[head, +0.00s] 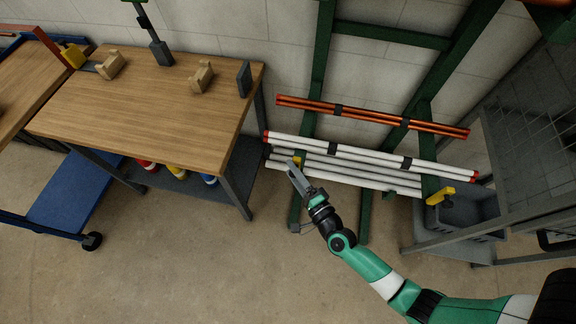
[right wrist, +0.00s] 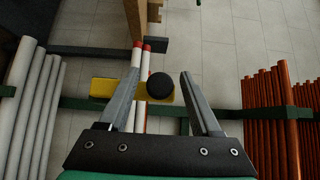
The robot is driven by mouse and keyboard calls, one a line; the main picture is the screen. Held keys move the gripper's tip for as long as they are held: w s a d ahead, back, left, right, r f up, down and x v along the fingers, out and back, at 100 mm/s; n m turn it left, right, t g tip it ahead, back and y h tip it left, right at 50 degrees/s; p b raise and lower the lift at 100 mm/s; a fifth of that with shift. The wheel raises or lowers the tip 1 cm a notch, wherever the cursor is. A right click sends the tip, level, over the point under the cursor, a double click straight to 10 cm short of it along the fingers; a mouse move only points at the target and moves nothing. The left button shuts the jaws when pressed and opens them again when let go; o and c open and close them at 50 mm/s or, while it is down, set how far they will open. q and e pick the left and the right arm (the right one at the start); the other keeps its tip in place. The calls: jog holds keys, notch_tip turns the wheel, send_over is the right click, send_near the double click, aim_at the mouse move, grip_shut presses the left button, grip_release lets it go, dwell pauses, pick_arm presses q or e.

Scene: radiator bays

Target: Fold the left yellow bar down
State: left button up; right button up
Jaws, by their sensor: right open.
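The left yellow bar (head: 297,160) shows as a small yellow piece on the left green post, by the white pipes. In the right wrist view the yellow bar (right wrist: 103,89) lies across the picture, with a round black knob (right wrist: 160,86) on it. My right gripper (head: 291,168) is open and empty, right by this bar in the head view. In the right wrist view the knob appears between its spread fingers (right wrist: 160,70); I cannot tell whether they touch. A second yellow bar (head: 440,196) sits on the right post. My left gripper is not in view.
White pipes with red ends (head: 372,155) and copper pipes (head: 372,116) lie across the green rack (head: 322,70). A wooden workbench (head: 150,105) stands left, and a grey wire cage (head: 530,150) with a bin stands right. The floor in front is clear.

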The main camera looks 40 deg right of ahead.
jog(key=x, duration=0.3)
jog(key=shift+c, duration=0.3)
grip_shut()
dwell(1.2)
